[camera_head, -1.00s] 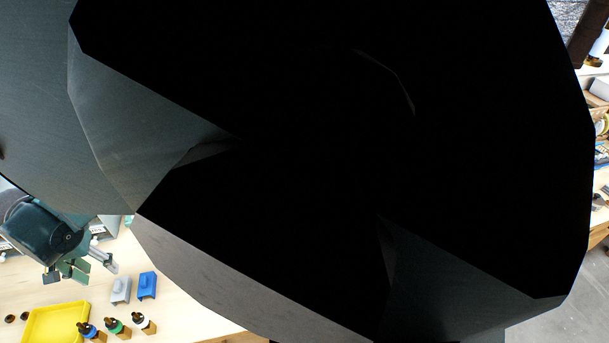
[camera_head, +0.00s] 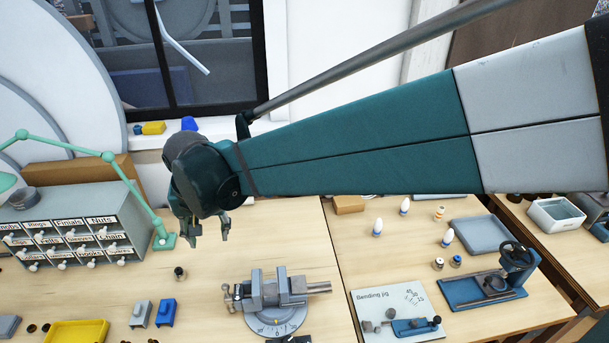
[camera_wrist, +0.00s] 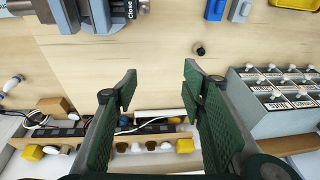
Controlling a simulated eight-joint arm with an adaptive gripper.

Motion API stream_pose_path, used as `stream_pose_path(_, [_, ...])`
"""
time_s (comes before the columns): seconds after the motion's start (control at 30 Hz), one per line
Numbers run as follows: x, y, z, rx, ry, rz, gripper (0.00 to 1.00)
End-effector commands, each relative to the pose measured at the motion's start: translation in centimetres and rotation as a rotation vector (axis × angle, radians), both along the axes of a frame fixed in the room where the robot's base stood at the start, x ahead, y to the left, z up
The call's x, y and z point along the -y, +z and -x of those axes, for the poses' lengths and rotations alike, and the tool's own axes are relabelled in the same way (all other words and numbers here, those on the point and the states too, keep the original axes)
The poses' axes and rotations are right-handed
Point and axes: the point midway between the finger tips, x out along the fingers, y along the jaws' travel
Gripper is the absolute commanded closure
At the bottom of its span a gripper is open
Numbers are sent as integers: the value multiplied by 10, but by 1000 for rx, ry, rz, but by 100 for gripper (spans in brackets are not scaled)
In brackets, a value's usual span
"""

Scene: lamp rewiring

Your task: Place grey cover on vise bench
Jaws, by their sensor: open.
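The grey cover (camera_head: 140,313) stands on the wooden table beside a similar blue cover (camera_head: 167,312), left of the vise. It also shows at the top of the wrist view (camera_wrist: 239,10). The grey vise bench (camera_head: 278,298) sits at the middle front of the table, its jaws seemingly empty; it is partly cut off at the top left of the wrist view (camera_wrist: 90,15). My gripper (camera_head: 208,236) is above the table, behind the covers and the vise. In the wrist view my gripper (camera_wrist: 158,88) is open, with nothing between its fingers.
A labelled drawer cabinet (camera_head: 85,230) and a green lamp (camera_head: 110,157) stand at the left. A small dark bottle (camera_head: 180,273) stands between cabinet and vise. A yellow tray (camera_head: 78,333) is at the front left, the bending jig (camera_head: 400,312) right of the vise.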

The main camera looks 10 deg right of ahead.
Motion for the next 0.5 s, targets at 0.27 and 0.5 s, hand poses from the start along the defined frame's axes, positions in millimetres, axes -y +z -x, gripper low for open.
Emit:
stream_pose_path(0.27, [81,25,6,50,-5,-12,59])
stream_pose_path(0.5, [145,40,19,96,-6,-16,59])
